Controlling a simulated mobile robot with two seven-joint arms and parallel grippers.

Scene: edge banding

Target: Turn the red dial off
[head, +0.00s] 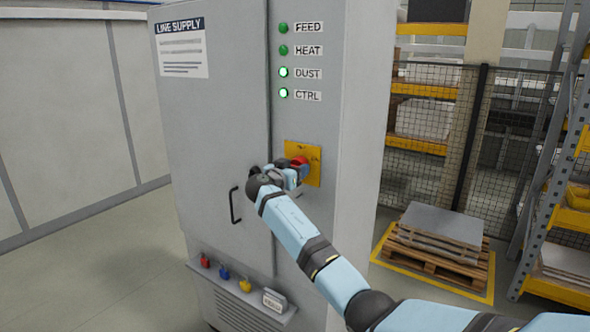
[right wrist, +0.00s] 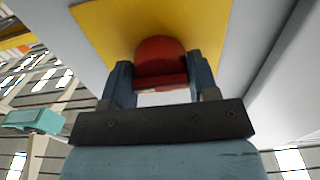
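The red dial (head: 299,161) sits on a yellow plate (head: 313,173) on the front of the grey cabinet (head: 362,130). My right gripper (head: 298,172) is at the plate, its fingers on either side of the dial. In the right wrist view the dial (right wrist: 160,62) fills the gap between the two dark blue fingers (right wrist: 160,84), with no clear space at its sides. The fingers and wrist hide part of the dial in the head view, so its exact angle is hard to tell. My left gripper is not in view.
Beside the FEED, HEAT, DUST and CTRL labels are green lamps; DUST (head: 284,72) and CTRL (head: 284,93) glow brightly. A door handle (head: 235,205) is left of my wrist. A ledge (head: 240,297) below holds small padlocks. A pallet (head: 437,238) stands to the right.

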